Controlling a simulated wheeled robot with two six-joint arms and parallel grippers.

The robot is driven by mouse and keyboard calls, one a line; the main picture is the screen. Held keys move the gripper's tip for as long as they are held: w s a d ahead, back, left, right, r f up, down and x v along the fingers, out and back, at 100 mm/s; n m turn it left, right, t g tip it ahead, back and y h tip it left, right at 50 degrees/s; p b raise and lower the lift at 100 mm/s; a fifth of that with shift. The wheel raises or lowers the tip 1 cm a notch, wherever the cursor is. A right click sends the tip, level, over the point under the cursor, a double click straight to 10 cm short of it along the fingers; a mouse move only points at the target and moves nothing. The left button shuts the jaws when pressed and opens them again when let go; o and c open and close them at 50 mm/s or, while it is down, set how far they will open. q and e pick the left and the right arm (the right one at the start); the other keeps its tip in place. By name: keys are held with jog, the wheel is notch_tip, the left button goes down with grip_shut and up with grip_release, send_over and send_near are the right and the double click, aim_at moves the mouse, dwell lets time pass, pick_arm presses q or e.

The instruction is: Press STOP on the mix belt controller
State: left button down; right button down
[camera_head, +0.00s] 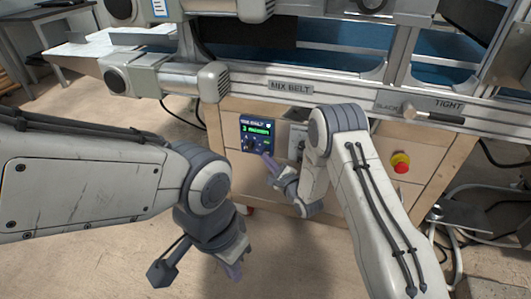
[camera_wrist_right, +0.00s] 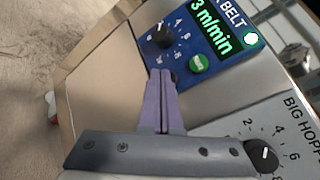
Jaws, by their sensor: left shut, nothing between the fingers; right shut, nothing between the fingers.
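The mix belt controller (camera_head: 257,136) is a blue panel on the wooden cabinet below the MIX BELT label. In the right wrist view the controller (camera_wrist_right: 222,75) shows a green "3 m/min" display (camera_wrist_right: 212,27), a lit round lamp (camera_wrist_right: 251,38), a black knob (camera_wrist_right: 162,37) and a green button (camera_wrist_right: 199,63). My right gripper (camera_head: 265,157) is shut and empty at the panel's lower edge. Its purple fingertips (camera_wrist_right: 160,75) lie over the lower-left part, left of the green button; contact cannot be told. No STOP label is readable. My left gripper (camera_head: 235,271) is shut and empty, low over the floor.
A grey BIG HOPPER panel (camera_wrist_right: 225,125) with a black knob (camera_wrist_right: 262,156) sits beside the controller. A red and yellow emergency button (camera_head: 401,162) is farther right on the cabinet. The belt frame's metal rail (camera_head: 335,101) runs above. Open floor lies left of the cabinet.

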jog(key=shift+w+d, duration=0.15)
jog(key=shift+w, duration=0.2)
dwell(0.5)
dwell(0.3)
jog(key=shift+s+a+p, duration=0.25)
jog(key=shift+s+p, duration=0.05)
jog(key=shift+s, duration=0.45)
jog(key=shift+s+a+p, duration=0.25)
jog(key=shift+s, duration=0.55)
jog(key=shift+s+a+p, duration=0.2)
jog(key=shift+s+a, duration=0.1)
jog(key=shift+s, duration=0.5)
jog(key=shift+s+a+p, duration=0.25)
jog(key=shift+s, duration=0.55)
